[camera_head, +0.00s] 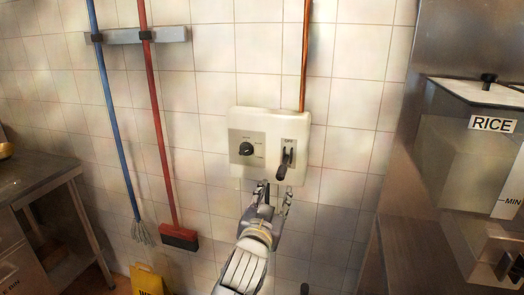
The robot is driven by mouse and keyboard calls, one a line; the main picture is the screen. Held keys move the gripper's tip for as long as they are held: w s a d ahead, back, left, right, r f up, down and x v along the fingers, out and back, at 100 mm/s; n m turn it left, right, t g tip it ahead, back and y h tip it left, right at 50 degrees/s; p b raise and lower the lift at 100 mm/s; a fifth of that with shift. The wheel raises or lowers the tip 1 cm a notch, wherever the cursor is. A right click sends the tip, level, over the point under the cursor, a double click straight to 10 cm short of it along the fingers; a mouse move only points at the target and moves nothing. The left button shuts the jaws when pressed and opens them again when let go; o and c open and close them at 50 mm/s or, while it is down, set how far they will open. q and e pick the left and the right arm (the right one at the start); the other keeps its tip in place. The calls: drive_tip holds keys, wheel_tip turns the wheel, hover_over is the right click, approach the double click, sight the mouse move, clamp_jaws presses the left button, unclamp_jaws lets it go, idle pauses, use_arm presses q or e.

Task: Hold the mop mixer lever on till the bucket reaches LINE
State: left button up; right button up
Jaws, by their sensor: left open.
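The mop mixer is a pale box (270,120) on the tiled wall, with a round dark knob (246,149) on its left plate. Its black lever (284,164) is on the right plate and hangs downward. My left gripper (273,190) is just below the box, slightly below and left of the lever's lower end. It is open, and I cannot tell whether a finger touches the lever. No bucket and no LINE mark show in this view. My right gripper is not in view.
A blue mop (115,125) and a red broom (158,120) hang from a wall rack (170,35). A yellow sign (146,279) stands on the floor. A steel table (40,180) is at left, and a RICE dispenser (465,150) at right. A copper pipe (305,50) rises above the box.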

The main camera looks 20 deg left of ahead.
sight(282, 171)
use_arm(q)
drive_tip(key=w, duration=0.3)
drive_tip(key=w+p, duration=0.1)
drive_tip(key=w, duration=0.3)
drive_tip(key=w+r, duration=0.1)
drive_tip(key=w, duration=0.2)
drive_tip(key=shift+w+a+r, duration=0.1)
drive_tip(key=shift+w+a, duration=0.05)
drive_tip(key=shift+w, duration=0.15)
clamp_jaws()
